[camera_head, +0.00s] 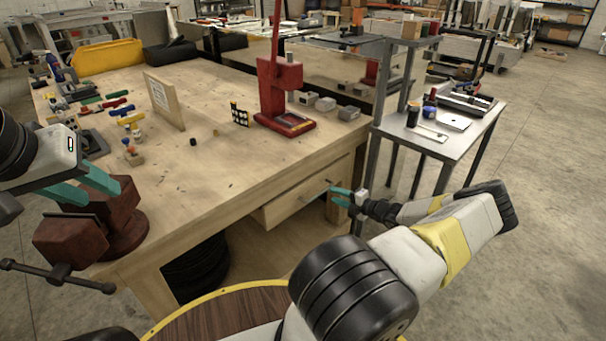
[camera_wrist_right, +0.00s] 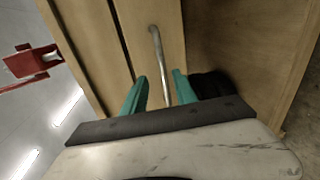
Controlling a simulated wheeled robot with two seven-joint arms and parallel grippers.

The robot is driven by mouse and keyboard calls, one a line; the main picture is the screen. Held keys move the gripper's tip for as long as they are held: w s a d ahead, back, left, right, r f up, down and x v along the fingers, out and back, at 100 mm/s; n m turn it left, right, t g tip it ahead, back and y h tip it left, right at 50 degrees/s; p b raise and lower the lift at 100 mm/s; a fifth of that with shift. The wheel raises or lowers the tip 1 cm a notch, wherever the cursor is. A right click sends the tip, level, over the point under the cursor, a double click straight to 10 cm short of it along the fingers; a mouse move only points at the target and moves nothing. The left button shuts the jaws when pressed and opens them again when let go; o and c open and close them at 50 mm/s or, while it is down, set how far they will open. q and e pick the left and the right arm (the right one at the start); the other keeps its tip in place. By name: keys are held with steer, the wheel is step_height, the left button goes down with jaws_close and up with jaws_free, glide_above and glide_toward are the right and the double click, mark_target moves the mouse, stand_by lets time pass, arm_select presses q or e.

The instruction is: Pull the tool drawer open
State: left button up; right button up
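The tool drawer (camera_head: 290,206) is a pale wooden front under the workbench's right edge, with a thin metal bar handle (camera_head: 309,196). In the head view my right gripper (camera_head: 341,197) is at the drawer's right end. My left gripper (camera_head: 104,198) is open and empty above the red-brown vise.
The red-brown vise (camera_head: 75,240) sits on the bench's near left corner. A red press (camera_head: 283,95) stands on the wooden workbench (camera_head: 200,180) above the drawer. A grey metal side table (camera_head: 455,145) stands to the right. Open concrete floor (camera_head: 545,200) lies beyond it.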

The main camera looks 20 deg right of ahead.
mark_target(324, 191)
steer(key=shift+m+h, duration=0.3)
steer(key=x, duration=0.7)
steer(key=shift+w+d+f, duration=0.15)
steer(key=shift+w+f, duration=0.1)
steer(key=shift+w, duration=0.1)
jaws_close()
stand_by(0.8)
